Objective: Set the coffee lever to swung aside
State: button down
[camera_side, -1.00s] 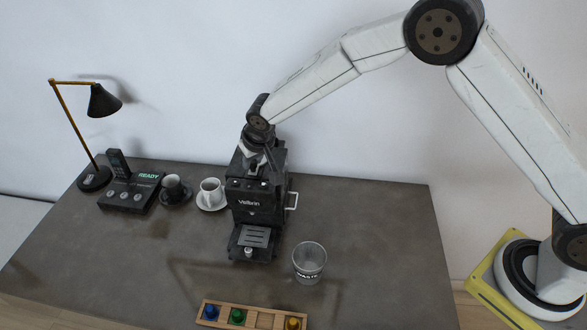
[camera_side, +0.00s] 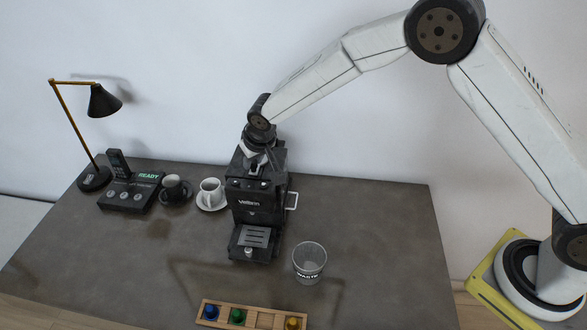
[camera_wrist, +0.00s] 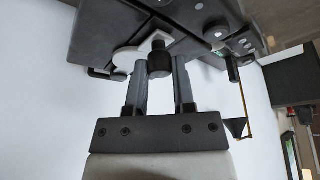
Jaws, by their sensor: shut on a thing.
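The black coffee machine (camera_side: 258,205) stands upright at the middle of the table. My gripper (camera_side: 257,165) is at its top, pointing down. In the wrist view, my gripper (camera_wrist: 160,72) has its two fingers around a dark round knob (camera_wrist: 160,58), which I take to be the end of the coffee lever, and is shut on it. A pale piece (camera_wrist: 150,44) shows just beyond the knob on the machine top. The lever's arm is mostly hidden by my fingers and wrist, so its exact angle cannot be told.
A grey waste cup (camera_side: 309,262) stands right of the machine. A wooden rack (camera_side: 266,319) with coloured capsules lies in front. A white cup (camera_side: 210,190), a dark cup (camera_side: 173,188), a phone unit (camera_side: 131,192) and a lamp (camera_side: 104,101) stand left. The table's right side is clear.

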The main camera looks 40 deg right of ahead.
jog(key=shift+s+d, duration=0.1)
jog(key=shift+s+d+n+y, duration=0.45)
jog(key=shift+d+n, duration=0.3)
jog(key=shift+n, duration=0.25)
jog(key=shift+s+d+n+y, duration=0.4)
jog(key=shift+d+n, duration=0.3)
jog(key=shift+n, duration=0.3)
jog(key=shift+s+d+n+g+y, duration=0.2)
jog(key=shift+d+n+y, duration=0.15)
jog(key=shift+d+n, duration=0.55)
jog(key=shift+s+d+n+g+y, duration=0.2)
jog(key=shift+d+n+y, duration=0.1)
jog(key=shift+d+n, duration=0.55)
jog(key=shift+w+d+n+g+y, duration=0.15)
jog(key=shift+d+n+g+y, duration=0.15)
jog(key=shift+d+n, duration=0.6)
jog(key=shift+w+d+n+g+y, duration=0.1)
jog(key=shift+d+n+g+y, duration=0.15)
jog(key=shift+d+n, duration=0.65)
jog(key=shift+w+d+n+g+y, duration=0.1)
jog(key=shift+w+d+n+g, duration=0.2)
jog(key=shift+n, duration=0.45)
jog(key=shift+w+d+n+g+y, duration=0.15)
jog(key=shift+d+n+g, duration=0.1)
jog(key=shift+d+n, duration=0.4)
jog(key=shift+w+d+n+g, duration=0.2)
jog(key=shift+d+n+g, duration=0.1)
jog(key=shift+n, duration=0.55)
jog(key=shift+c, duration=2.2)
grip_release()
